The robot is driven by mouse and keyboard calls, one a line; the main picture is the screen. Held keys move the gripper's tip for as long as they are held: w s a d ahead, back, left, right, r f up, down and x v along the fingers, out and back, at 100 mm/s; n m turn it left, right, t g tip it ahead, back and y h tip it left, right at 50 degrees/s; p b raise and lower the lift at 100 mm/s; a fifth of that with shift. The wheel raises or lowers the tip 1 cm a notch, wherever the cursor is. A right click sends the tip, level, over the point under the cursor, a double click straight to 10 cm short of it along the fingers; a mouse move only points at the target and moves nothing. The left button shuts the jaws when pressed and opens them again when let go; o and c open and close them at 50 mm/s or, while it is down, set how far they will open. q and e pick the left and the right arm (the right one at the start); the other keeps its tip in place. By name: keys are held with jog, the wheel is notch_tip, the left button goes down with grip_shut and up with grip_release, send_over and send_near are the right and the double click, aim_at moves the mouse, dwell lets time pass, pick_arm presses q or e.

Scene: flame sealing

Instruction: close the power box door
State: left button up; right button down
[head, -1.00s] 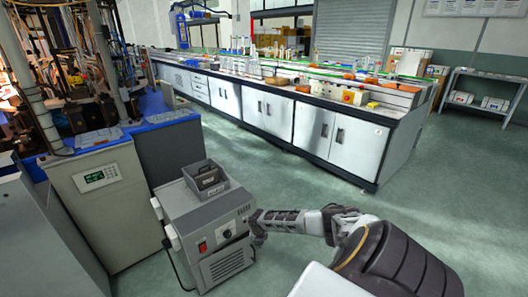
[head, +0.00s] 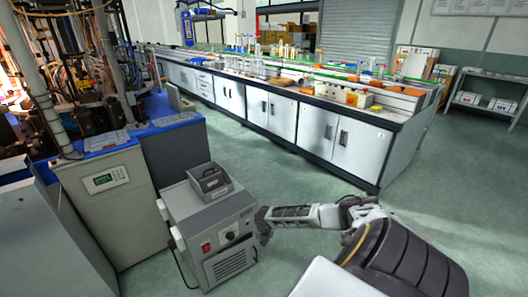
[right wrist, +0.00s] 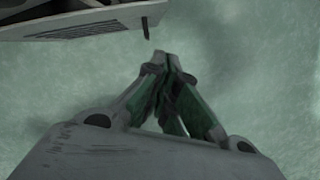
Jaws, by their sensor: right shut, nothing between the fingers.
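A grey power box (head: 206,232) stands on the floor at lower centre-left of the head view, with a red switch and a knob on its front. I cannot make out which part is its door. Its vented side (right wrist: 75,28) seems to show at the top left of the right wrist view. My right gripper (head: 263,224) is just right of the box's front in the head view; I cannot tell whether they touch. In the right wrist view my right gripper (right wrist: 164,58) is shut and empty, with its fingertips together over floor. My left gripper is out of view.
A small open dark-grey tray (head: 210,183) sits on top of the box. A grey cabinet with a small display (head: 105,180) stands to the left. A long lab bench (head: 335,137) runs across the back. The green floor (head: 310,180) between is clear.

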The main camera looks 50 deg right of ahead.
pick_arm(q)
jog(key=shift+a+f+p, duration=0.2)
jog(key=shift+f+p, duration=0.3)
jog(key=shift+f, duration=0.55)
pick_arm(e)
jog(key=shift+v, duration=1.45)
